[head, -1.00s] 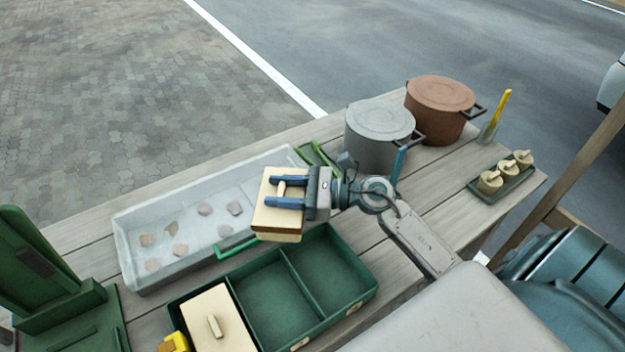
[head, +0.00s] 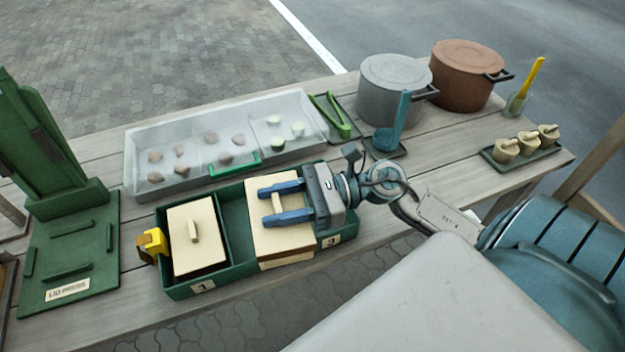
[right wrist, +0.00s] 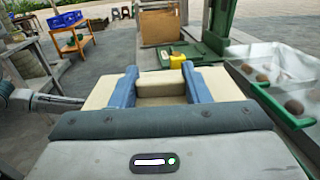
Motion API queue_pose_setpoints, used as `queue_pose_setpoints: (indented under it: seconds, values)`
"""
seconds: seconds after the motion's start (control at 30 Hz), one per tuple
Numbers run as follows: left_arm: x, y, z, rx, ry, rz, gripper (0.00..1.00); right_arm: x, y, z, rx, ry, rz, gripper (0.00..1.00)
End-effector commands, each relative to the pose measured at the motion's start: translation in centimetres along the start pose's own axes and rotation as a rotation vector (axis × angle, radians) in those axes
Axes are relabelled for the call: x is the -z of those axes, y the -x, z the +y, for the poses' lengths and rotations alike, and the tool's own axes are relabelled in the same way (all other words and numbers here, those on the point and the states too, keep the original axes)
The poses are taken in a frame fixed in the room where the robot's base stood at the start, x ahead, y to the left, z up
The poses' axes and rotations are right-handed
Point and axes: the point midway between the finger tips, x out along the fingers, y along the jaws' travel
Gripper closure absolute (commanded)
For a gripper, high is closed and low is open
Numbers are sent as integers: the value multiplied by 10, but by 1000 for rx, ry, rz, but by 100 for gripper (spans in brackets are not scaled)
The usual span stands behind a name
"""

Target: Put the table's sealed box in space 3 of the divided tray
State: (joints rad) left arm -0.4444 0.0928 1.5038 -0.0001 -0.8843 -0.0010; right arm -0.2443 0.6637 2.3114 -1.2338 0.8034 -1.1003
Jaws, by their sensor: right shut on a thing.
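The sealed box (head: 285,240), cream with a brown seam, is held by its raised top handle in my right gripper (head: 264,206). The blue fingers are shut on either side of the handle, and the right wrist view shows the same grip on the box (right wrist: 105,92). The green divided tray (head: 235,271) lies below. The box covers parts of its middle and right spaces and overlaps the front wall in the head view; how high it hangs is unclear. Label 3 shows at the right front, label 1 at the left. Another cream box (head: 207,252) sits in space 1. My left gripper is not in view.
A green stand (head: 72,262) is at left, a yellow block (head: 152,245) beside the tray. Grey (head: 394,95) and brown (head: 462,80) pots and a tray of small pots (head: 527,143) are at right.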

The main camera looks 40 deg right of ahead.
Motion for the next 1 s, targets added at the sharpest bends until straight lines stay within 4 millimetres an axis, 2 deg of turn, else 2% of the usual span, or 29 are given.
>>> queue_pose_setpoints:
  seconds: [0.03,0.2,0.33,0.43,0.57,0.8,1.0]
  values:
    - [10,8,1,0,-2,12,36,9,1,12,-26,0,3,94]
    - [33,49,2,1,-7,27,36,12,3,42,-95,-9,2,94]
    - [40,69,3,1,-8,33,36,11,4,55,-124,-13,1,94]
    - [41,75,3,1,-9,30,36,11,6,56,-135,-16,2,94]
    - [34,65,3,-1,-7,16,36,10,15,38,-136,-17,6,94]
    - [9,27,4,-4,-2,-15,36,16,43,-21,-131,-16,2,94]
    - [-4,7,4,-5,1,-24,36,22,62,-62,-132,-15,-1,94]
